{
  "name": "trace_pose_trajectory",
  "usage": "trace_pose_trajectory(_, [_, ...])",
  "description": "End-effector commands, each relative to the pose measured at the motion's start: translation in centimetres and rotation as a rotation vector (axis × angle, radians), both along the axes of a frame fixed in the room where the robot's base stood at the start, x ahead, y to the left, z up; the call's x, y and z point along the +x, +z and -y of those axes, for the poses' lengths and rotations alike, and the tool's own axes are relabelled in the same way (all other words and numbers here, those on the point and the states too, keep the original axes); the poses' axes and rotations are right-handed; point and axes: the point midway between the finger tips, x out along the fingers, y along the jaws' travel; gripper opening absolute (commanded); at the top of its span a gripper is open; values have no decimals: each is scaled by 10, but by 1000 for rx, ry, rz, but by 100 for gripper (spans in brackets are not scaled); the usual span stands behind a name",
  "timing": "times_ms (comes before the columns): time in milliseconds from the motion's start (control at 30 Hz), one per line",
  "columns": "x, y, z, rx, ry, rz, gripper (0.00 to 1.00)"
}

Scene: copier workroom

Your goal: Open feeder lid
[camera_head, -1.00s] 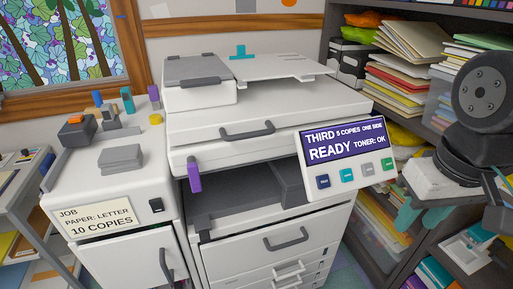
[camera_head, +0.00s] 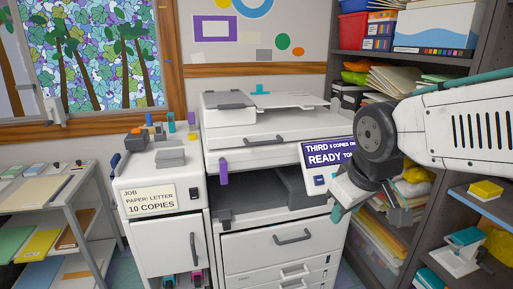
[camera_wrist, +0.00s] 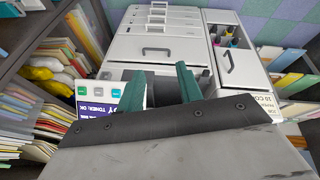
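The document feeder sits on top of the white copier (camera_head: 270,250). Its lid (camera_head: 229,99), with a grey top panel, lies flat and closed at the left of the feeder tray (camera_head: 290,101). My gripper (camera_head: 362,212) hangs in front of the copier's right side, below and to the right of the feeder, and covers part of the display panel (camera_head: 325,155). In the wrist view my gripper (camera_wrist: 159,80) shows two teal fingers spread apart with nothing between them. That view is upside down and shows the copier drawers (camera_wrist: 160,45); the feeder lid is not seen in it.
A grey-handled scanner cover (camera_head: 265,140) lies under the feeder. A white side cabinet (camera_head: 165,225) stands left of the copier, with small items on top. A loaded shelf (camera_head: 490,205) stands close on the right. A paper rack (camera_head: 60,215) is at far left.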

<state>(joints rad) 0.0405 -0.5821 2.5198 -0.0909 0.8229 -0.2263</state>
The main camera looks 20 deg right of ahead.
Motion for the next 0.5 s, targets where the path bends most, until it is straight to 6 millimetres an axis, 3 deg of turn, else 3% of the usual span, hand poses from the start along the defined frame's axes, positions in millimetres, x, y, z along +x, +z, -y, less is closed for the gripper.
trace_pose_trajectory(33, [32, -4, 6, -49, 70, 60, 36])
trace_pose_trajectory(200, [141, -5, 19, -261, 365, 325, 36])
trace_pose_trajectory(400, [242, -9, 13, -526, 705, 640, 36])
trace_pose_trajectory(500, [278, -13, 4, -664, 853, 805, 36])
